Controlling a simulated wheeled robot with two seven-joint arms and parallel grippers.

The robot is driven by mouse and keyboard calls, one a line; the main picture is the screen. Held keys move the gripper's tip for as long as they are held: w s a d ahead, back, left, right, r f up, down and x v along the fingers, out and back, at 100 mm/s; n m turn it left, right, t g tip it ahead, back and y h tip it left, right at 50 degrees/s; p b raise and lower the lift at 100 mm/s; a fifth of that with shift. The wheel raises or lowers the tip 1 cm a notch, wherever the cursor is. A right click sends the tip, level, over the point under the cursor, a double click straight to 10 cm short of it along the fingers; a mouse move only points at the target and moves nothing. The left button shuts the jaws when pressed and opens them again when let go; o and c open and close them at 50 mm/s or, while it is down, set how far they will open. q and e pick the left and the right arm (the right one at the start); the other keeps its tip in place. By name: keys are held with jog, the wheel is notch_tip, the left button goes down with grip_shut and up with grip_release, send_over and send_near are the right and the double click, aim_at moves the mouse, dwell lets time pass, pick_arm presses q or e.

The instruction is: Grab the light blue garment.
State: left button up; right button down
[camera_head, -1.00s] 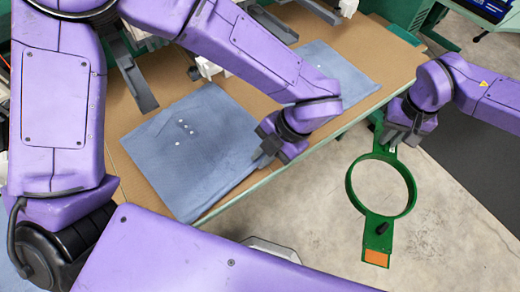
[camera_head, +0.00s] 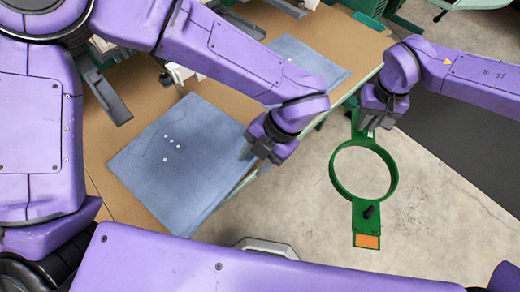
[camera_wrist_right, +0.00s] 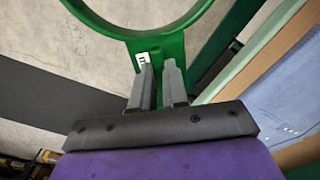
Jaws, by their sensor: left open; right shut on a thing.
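A light blue garment (camera_head: 180,170) lies flat on the brown table top, with a few small white dots on it. A second blue cloth (camera_head: 312,62) lies further back on the table, and the task line does not tell the two apart. My left gripper (camera_head: 248,156) is open at the right edge of the nearer garment. I cannot tell whether it touches the cloth. My right gripper (camera_head: 366,124) is shut on the handle of a green hoop frame (camera_head: 336,180), held over the floor. The hoop frame also shows in the right wrist view (camera_wrist_right: 172,50), between the fingertips.
The table (camera_head: 98,128) has a pale green front edge. A grey metal bracket (camera_head: 108,97) and white machine parts stand at its back left. The concrete floor (camera_head: 440,220) is open at the right, beside a dark mat (camera_head: 470,155).

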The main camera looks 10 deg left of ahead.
pick_arm(q)
jog(key=v, duration=1.1)
jog(key=shift+d+r, duration=0.2)
jog(key=shift+r, duration=0.1)
jog(key=shift+w, duration=0.1)
